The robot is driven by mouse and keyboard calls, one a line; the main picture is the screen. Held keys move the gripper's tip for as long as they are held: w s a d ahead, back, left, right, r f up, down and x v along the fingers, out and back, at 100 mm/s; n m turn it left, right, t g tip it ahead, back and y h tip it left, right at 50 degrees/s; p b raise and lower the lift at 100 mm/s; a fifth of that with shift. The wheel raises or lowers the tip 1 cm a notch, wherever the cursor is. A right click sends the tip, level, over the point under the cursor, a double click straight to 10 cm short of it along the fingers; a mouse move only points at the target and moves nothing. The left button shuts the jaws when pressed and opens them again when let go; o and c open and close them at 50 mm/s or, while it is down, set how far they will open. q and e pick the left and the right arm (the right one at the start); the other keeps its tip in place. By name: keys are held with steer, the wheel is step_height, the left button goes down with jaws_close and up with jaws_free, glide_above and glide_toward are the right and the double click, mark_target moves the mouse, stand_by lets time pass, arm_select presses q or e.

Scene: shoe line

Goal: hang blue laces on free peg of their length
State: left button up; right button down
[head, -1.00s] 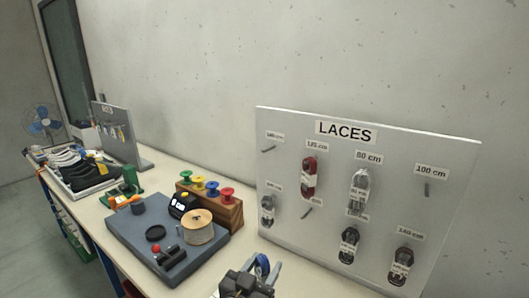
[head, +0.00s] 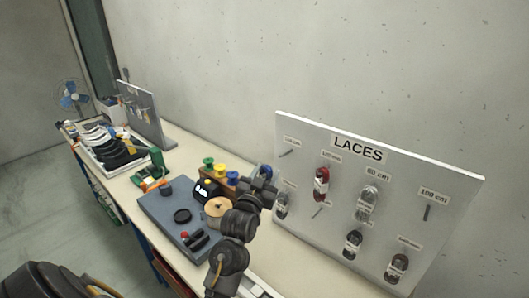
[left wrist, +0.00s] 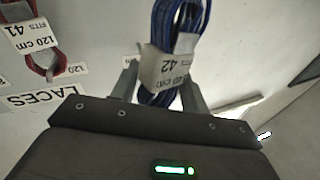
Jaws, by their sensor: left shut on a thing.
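My left gripper (head: 267,183) is shut on the blue laces (head: 265,171), near the left edge of the white LACES board (head: 400,180). In the left wrist view the blue laces (left wrist: 180,30) form a looped bundle with a pale paper band (left wrist: 165,68). On the board, bare pegs show at top left (head: 286,152), at lower middle (head: 318,213) and under the 100 cm label (head: 427,213). The other two bare pegs' labels are too small to read. My right gripper is not in view.
Red laces (head: 321,184) hang under a 120 cm label.

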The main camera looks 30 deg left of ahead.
arm_select(q)
steer(key=shift+w+a+r, duration=0.4)
steer(key=shift+a+r, duration=0.1)
steer(key=shift+r, duration=0.15)
steer(key=shift+f, duration=0.1)
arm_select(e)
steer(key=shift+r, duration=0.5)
arm_select(q)
steer(key=shift+w, duration=0.1)
